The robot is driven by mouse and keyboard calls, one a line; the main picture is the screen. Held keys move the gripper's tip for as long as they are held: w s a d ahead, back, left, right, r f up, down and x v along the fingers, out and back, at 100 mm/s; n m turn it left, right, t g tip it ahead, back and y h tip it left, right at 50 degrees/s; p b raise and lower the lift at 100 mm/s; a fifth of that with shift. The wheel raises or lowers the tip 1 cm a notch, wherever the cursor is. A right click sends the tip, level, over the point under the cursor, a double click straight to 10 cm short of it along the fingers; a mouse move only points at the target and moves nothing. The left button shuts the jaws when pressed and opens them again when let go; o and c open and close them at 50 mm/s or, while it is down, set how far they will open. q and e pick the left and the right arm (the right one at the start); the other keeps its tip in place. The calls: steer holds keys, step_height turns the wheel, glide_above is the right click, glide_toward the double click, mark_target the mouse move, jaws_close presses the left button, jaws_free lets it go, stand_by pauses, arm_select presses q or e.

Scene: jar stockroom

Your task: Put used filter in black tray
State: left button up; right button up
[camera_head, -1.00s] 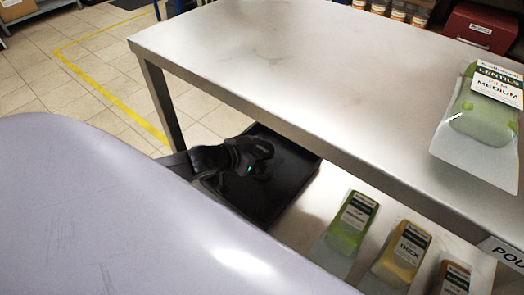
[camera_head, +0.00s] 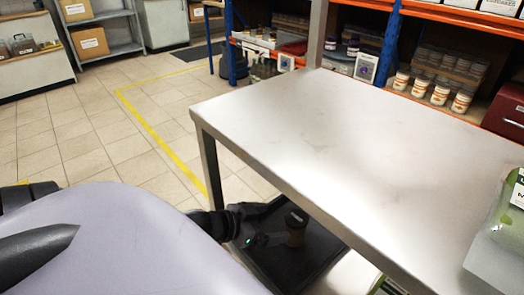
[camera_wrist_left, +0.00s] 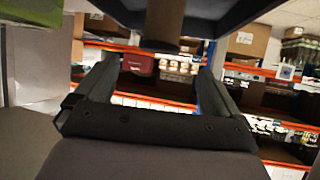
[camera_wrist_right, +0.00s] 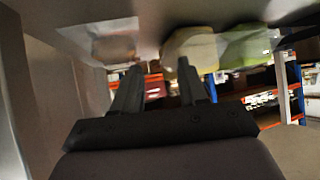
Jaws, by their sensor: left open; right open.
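A brown cylinder with a dark top, which looks like the used filter (camera_head: 296,236), stands upright in the black tray (camera_head: 270,268) on the lower shelf of the steel table. My left gripper (camera_head: 260,224) is open just left of the cylinder, low over the tray, and apart from it as far as I can tell. In the left wrist view the cylinder (camera_wrist_left: 165,20) shows at the top, beyond the open fingers (camera_wrist_left: 158,66). My right gripper (camera_wrist_right: 159,68) is open and empty in the right wrist view; I cannot make it out in the head view.
The steel tabletop (camera_head: 330,140) overhangs the tray; its leg (camera_head: 211,170) stands close behind the left gripper. A green-labelled pack (camera_head: 500,235) lies on the top at right. Blurred packs (camera_wrist_right: 190,48) show in the right wrist view.

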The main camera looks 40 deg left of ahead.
steer(key=shift+s+d+f, duration=0.1)
steer(key=shift+s+f, duration=0.1)
steer(key=shift+s, duration=0.15)
arm_select(q)
steer(key=shift+v, duration=1)
arm_select(e)
steer(key=shift+w+r, duration=0.15)
steer(key=shift+w, duration=0.05)
